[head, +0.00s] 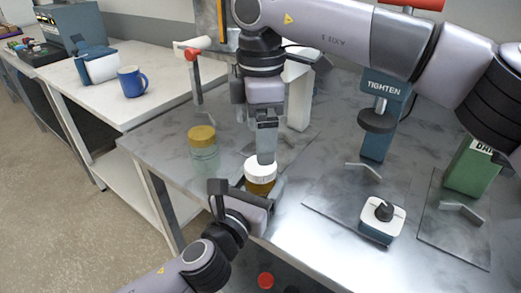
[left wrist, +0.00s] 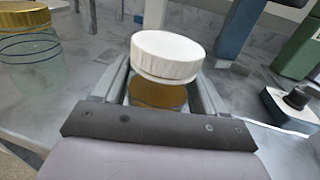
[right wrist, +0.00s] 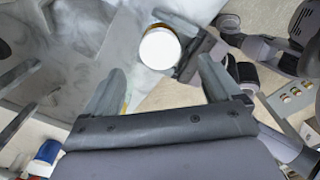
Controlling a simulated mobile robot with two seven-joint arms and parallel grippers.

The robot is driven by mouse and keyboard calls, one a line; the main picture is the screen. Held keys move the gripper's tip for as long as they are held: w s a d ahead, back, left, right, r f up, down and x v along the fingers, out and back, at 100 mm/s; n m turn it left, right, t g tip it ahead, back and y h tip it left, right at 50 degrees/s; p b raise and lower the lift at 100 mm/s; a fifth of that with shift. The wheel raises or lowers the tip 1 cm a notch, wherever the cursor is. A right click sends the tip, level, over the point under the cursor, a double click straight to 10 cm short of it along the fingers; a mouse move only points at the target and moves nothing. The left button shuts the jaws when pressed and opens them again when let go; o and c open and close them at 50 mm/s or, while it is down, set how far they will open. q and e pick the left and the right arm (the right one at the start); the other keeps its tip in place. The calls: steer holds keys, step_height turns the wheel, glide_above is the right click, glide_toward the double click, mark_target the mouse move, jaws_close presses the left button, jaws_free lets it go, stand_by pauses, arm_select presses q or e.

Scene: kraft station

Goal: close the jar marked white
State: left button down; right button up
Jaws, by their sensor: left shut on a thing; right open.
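The white lid (head: 260,168) sits on top of a jar with amber contents (head: 261,186) near the table's front edge. In the left wrist view the lid (left wrist: 167,57) looks slightly tilted on the jar (left wrist: 157,95); I cannot tell whether its thread is engaged. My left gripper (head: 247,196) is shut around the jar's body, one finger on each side. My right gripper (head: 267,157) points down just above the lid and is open. In the right wrist view the lid (right wrist: 160,48) lies beyond and between the open fingers, apparently untouched.
A jar with a gold lid (head: 202,137) stands to the left. A blue "TIGHTEN" post (head: 382,125), a white-topped block with a black knob (head: 383,214) and a green block (head: 470,165) stand to the right. A blue mug (head: 132,81) is on the other table. A red item (head: 265,280) is low in front.

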step_height(320, 180, up, 7)
steer(key=shift+f, duration=0.2)
arm_select(q)
jaws_free()
steer(key=shift+v, duration=3.6)
arm_select(e)
steer(key=shift+f, duration=0.1)
